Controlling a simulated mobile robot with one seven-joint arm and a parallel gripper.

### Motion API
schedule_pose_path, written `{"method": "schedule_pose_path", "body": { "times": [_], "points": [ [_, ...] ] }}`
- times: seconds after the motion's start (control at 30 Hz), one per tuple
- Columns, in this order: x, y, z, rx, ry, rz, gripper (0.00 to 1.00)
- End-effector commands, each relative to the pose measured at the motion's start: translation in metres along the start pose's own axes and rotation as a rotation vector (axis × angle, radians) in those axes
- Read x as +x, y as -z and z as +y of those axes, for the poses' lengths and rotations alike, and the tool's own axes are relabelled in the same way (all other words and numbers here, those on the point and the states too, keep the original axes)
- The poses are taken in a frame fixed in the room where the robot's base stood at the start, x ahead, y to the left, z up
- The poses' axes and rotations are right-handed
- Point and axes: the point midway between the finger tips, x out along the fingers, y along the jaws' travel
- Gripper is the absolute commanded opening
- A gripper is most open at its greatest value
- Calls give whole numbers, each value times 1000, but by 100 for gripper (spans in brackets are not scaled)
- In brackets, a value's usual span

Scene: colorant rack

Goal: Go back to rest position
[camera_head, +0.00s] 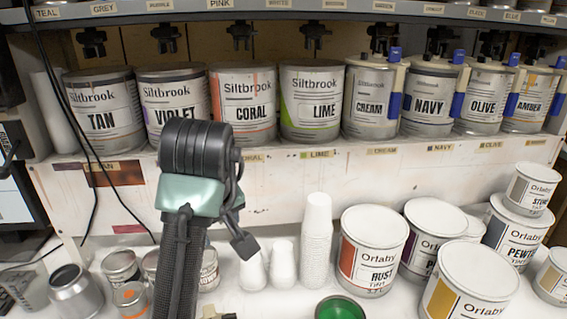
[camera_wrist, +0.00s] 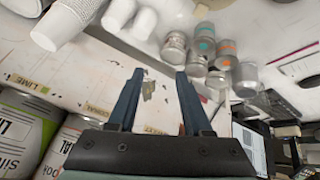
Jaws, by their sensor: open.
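My gripper (camera_wrist: 160,73) shows in the wrist view with its two dark blue fingers apart. Nothing is between them; the white shelf front (camera_wrist: 100,72) lies behind the gap. In the head view my arm rises from the bottom, left of centre, and its black and teal wrist part stands in front of the Violet can (camera_head: 172,88) and the Coral can (camera_head: 243,100). The fingertips cannot be made out clearly there. The Lime can (camera_head: 312,100) stands just right of Coral on the shelf.
More Siltbrook cans line the shelf, from Tan (camera_head: 103,112) to Amber (camera_head: 531,100). Below are stacked white cups (camera_head: 317,240), a Rust can (camera_head: 370,250), other Orlaby cans, an open green can (camera_head: 340,308) and small metal tins (camera_head: 121,267). Black nozzles hang above the shelf.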

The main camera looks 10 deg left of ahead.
Motion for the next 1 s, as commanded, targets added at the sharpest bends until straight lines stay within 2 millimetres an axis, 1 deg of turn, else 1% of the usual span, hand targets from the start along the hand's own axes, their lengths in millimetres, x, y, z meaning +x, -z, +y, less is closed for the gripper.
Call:
{"method": "schedule_pose_path", "body": {
  "times": [0.07,0.17,0.2,0.27,0.3,0.37,0.4,0.47,0.5,0.57,0.6,0.7,0.8,0.83,0.9,1.0],
  "points": [
    [-7,2,22,44,-69,67,50],
    [-32,11,67,133,-225,240,50],
    [-49,14,87,174,-299,333,50],
    [-82,18,115,231,-410,490,50],
    [-108,19,130,262,-478,600,50],
    [-151,18,145,301,-567,771,50],
    [-182,16,150,319,-617,888,50],
    [-227,11,152,337,-679,1057,50],
    [-256,6,149,342,-708,1165,50],
    [-294,-3,141,343,-740,1311,50],
    [-317,-10,134,340,-752,1397,50],
    [-360,-24,117,326,-767,1568,50],
    [-386,-35,104,313,-767,1672,50],
    [-390,-37,101,310,-767,1691,50],
    [-397,-40,97,306,-767,1718,50],
    [-399,-40,96,305,-766,1728,50]
  ]
}}
